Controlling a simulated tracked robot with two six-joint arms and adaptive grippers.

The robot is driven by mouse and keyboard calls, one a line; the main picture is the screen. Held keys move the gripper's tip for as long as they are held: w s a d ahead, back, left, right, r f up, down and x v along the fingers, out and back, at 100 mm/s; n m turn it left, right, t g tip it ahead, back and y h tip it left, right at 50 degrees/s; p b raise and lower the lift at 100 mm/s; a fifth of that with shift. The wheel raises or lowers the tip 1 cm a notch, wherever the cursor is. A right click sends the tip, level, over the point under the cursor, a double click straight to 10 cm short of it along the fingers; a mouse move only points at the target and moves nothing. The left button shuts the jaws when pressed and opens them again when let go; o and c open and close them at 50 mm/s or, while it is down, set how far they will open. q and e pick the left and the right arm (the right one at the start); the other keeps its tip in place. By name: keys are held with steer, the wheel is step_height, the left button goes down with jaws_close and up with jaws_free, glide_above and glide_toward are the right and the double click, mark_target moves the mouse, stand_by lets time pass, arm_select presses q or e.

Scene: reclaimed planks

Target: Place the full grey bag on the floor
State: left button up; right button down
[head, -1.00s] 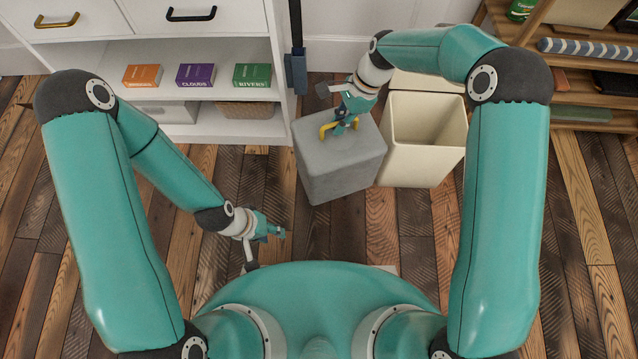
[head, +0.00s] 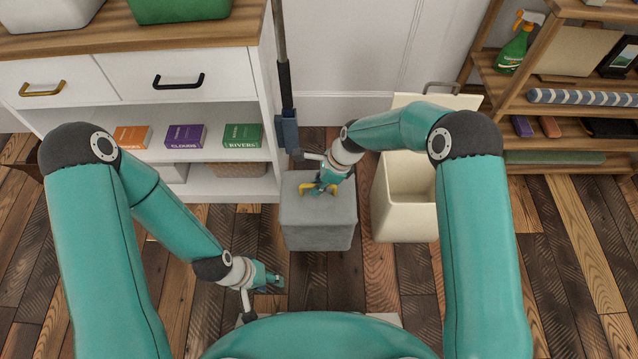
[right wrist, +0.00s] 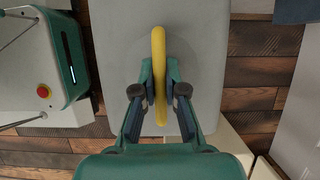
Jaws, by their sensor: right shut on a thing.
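The full grey bag (head: 318,222) is a boxy grey block with a yellow handle (head: 305,189) on top. It is upright, in front of the gap between the white cabinet and the cream bin. My right gripper (head: 320,188) is above it, shut on the handle. In the right wrist view, the yellow handle (right wrist: 160,50) runs between the two fingers, over the bag's grey top (right wrist: 205,40). I cannot tell whether the bag's underside touches the floor. My left gripper (head: 276,281) is empty, low in front of the bag; its finger opening is unclear.
The open cream bin (head: 400,215) stands close to the right of the bag. The white cabinet (head: 225,183) with books is behind left, a blue-grey broom or mop (head: 287,130) behind, and a wooden shelf (head: 545,105) at right. Plank floor (head: 310,285) is bare in front.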

mark_target(330, 195)
step_height(330, 195, down, 13)
steer(key=b, duration=0.3)
steer(key=shift+f, duration=0.15)
steer(key=c, duration=1.2)
jaws_free()
steer(key=p+v, duration=0.3)
steer(key=v, duration=0.9)
steer(key=s+d+f+n, duration=0.1)
steer(key=s+d+n, duration=0.1)
steer(key=s+n, duration=0.3)
steer(key=s+d+f+n, duration=0.1)
steer(key=s+d+n, duration=0.2)
steer(key=s, duration=0.8)
steer(key=s+d+f+n, duration=0.1)
steer(key=s+d+n, duration=0.2)
steer(key=s+n, duration=0.5)
steer(key=shift+f+t, duration=0.3)
